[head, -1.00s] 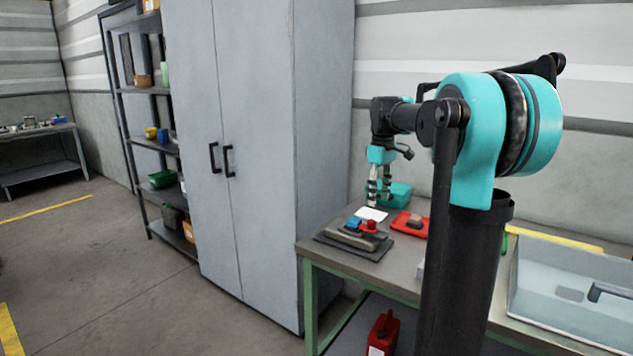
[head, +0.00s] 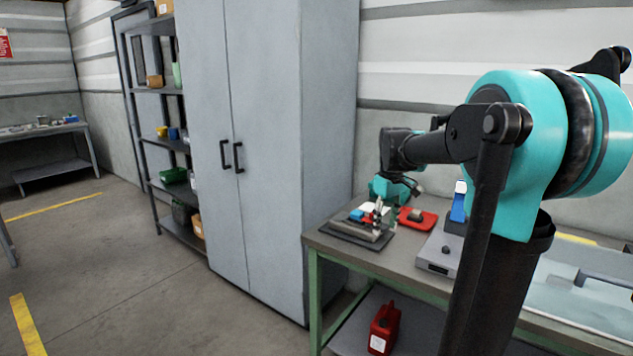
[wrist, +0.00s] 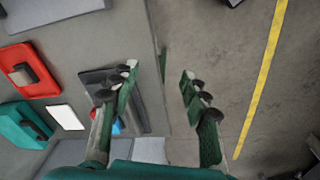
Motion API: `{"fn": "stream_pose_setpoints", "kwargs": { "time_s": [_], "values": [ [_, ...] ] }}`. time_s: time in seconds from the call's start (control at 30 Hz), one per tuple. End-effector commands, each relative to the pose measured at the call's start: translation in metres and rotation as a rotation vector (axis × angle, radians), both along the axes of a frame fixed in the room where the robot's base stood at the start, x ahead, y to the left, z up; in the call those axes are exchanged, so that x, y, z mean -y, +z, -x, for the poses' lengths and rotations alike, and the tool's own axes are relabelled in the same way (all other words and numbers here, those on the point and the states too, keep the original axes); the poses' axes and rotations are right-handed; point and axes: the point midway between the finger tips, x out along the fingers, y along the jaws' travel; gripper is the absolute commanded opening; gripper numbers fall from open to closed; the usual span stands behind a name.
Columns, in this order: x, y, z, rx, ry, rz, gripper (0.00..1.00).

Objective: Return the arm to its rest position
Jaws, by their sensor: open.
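My gripper (head: 379,212) is open, with nothing between its fingers. In the head view it hangs low in front of the bench's back left part, overlapping the dark mat (head: 345,236). In the wrist view my gripper (wrist: 160,78) shows two spread green fingers with dark pads. The left finger overlaps the mat (wrist: 93,77), and the right finger is seen against the floor beyond the bench edge. My teal and black arm stands at the right of the head view, bent toward the bench. Part of the mat's load is hidden by the fingers.
On the bench (head: 400,265) are a red tray (head: 428,223), a grey device (head: 436,262) with a blue part beside it, and a pale bin (head: 575,318). The wrist view adds a teal tray (wrist: 14,133) and white card (wrist: 65,117). A tall cabinet (head: 285,130) stands left.

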Motion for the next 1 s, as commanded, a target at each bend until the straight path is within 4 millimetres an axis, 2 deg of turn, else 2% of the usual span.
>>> {"fn": "stream_pose_setpoints", "kwargs": {
  "time_s": [0.17,0.27,0.4,0.5,0.6,0.73,1.0],
  "values": [
    [-0.002,-0.044,0.043,0.058,-0.115,-0.014,0.46],
    [-0.004,-0.079,0.080,0.106,-0.211,-0.031,0.46],
    [-0.007,-0.135,0.143,0.182,-0.366,-0.069,0.46],
    [-0.008,-0.165,0.181,0.224,-0.453,-0.097,0.46],
    [-0.008,-0.185,0.206,0.252,-0.511,-0.118,0.46],
    [-0.009,-0.196,0.221,0.268,-0.546,-0.131,0.46],
    [-0.009,-0.197,0.222,0.270,-0.551,-0.133,0.46]
  ]
}}
